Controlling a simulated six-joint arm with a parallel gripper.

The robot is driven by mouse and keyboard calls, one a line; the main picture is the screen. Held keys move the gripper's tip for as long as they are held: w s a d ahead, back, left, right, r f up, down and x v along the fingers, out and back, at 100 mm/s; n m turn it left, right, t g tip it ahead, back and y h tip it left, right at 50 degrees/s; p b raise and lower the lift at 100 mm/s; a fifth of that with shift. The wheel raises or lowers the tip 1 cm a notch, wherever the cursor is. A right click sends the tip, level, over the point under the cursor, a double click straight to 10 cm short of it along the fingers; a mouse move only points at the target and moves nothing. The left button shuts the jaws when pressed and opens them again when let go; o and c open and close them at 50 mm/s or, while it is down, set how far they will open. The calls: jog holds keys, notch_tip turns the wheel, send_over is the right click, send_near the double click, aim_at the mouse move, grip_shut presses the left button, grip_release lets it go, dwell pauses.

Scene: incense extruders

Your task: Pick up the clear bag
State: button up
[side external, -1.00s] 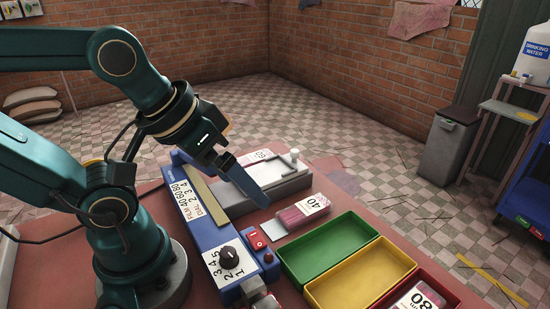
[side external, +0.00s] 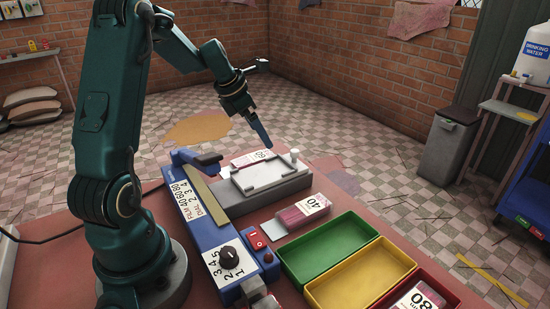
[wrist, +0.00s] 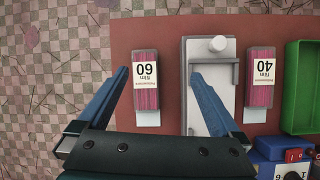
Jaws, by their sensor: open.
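Several clear bags of pink sticks with white number labels are in view. The bag marked 60 (side external: 246,160) lies at the far side of the table, behind the grey plate; it also shows in the wrist view (wrist: 146,95). The bag marked 40 (side external: 303,212) lies right of the plate and shows in the wrist view (wrist: 262,90). A bag marked 80 (side external: 418,300) is in the red bin. My gripper (wrist: 158,72) is open and empty, with the 60 bag between its blue fingers in the wrist picture. In the side view my gripper (side external: 266,140) is close above that bag.
A grey plate unit with a white knob (side external: 295,155) stands between the 60 and 40 bags. A blue sealing machine with a dial (side external: 229,257) is at the front. Green (side external: 318,283), yellow (side external: 345,300) and red bins line the right side.

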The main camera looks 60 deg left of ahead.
jog(key=n, duration=0.2)
send_over(252, 158)
jog(key=s, duration=0.3)
jog(key=shift+g, duration=0.4)
jog(key=f, duration=0.4)
jog(key=shift+w+f, duration=0.15)
jog(key=shift+w, duration=0.1)
jog(key=shift+x, duration=2.4)
